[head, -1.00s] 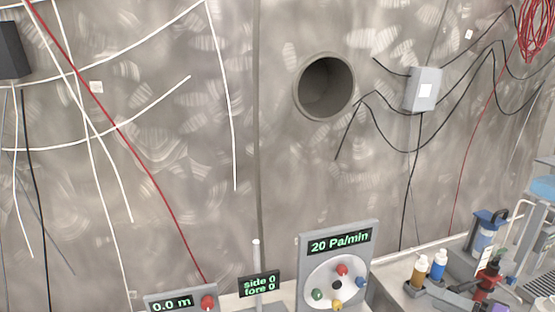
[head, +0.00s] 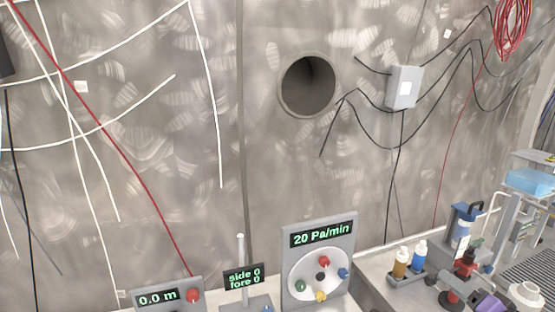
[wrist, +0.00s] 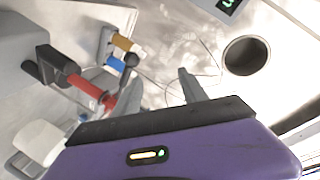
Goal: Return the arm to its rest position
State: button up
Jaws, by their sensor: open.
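My gripper (wrist: 155,88) shows in the wrist view, its two grey fingers spread apart above its purple body. I see nothing held between them. In the head view a purple part of my arm (head: 488,303) shows at the lower right edge; the fingers cannot be made out there. The rest of the arm is out of view.
A red and black device (head: 464,268) stands at the right, near the yellow and blue bottles (head: 410,260). A blue-topped container (head: 462,228) stands behind. A dial panel (head: 318,260) is at bottom centre. The wall has a round hole (head: 308,86), cables and a grey box (head: 403,88).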

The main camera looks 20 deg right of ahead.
jog(key=s+a+f+h+b, duration=0.1)
jog(key=s+a+f+h, duration=0.2)
jog(key=s+f, duration=0.15)
jog(key=s+a+f+n+y+b, duration=0.2)
jog(key=s+a+f+n+b, duration=0.1)
jog(key=s+a, duration=1.1)
jog(key=s+a+f+n+y+b, duration=0.3)
jog(key=s+a+n+b, duration=0.2)
jog(key=s+a, duration=0.9)
jog(key=a+n, duration=0.3)
jog(key=a, duration=0.2)
jog(key=shift+s+a, duration=0.15)
jog(key=shift+a, duration=0.15)
